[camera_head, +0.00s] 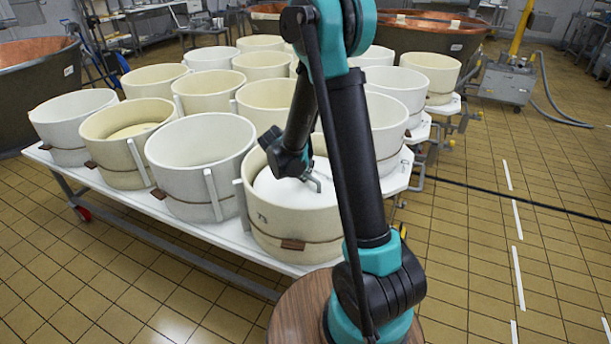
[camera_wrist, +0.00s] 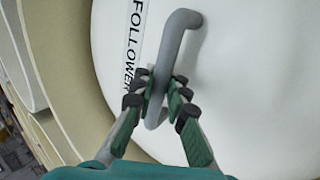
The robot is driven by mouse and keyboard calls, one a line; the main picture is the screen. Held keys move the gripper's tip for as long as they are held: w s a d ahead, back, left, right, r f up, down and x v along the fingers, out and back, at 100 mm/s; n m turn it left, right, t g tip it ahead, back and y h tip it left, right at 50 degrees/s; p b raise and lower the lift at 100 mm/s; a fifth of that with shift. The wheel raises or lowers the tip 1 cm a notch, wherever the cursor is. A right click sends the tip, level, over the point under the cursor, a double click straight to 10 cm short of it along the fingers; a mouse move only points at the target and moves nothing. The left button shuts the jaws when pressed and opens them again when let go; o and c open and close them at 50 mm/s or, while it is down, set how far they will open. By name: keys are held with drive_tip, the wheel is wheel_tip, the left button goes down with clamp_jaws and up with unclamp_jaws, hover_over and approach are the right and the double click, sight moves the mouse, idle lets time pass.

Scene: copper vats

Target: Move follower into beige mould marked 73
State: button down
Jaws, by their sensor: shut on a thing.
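The follower (camera_head: 284,189) is a white round disc with a grey bar handle. It lies inside the beige mould marked 73 (camera_head: 262,226), below the rim in the head view. In the wrist view the follower (camera_wrist: 255,80) fills the right side, with the label FOLLOWER beside its handle (camera_wrist: 176,45). My gripper (camera_wrist: 160,95) is shut on the follower's handle, a green-padded finger on each side. In the head view my gripper (camera_head: 309,181) is partly hidden by my arm. The beige mould's wall (camera_wrist: 62,75) curves along the follower's left edge. Whether the follower rests on anything is hidden.
A white mould (camera_head: 203,165) stands directly left of mould 73, and a beige mould (camera_head: 128,140) stands beyond it. Several more white and beige moulds crowd the white table (camera_head: 150,206). Copper vats (camera_head: 40,85) stand behind. The tiled floor at right is mostly clear.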

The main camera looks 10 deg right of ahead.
drive_tip(key=shift+f, duration=0.65)
idle(0.6)
drive_tip(key=c, duration=1.4)
unclamp_jaws()
drive_tip(key=shift+c, duration=0.2)
drive_tip(key=shift+a, duration=0.1)
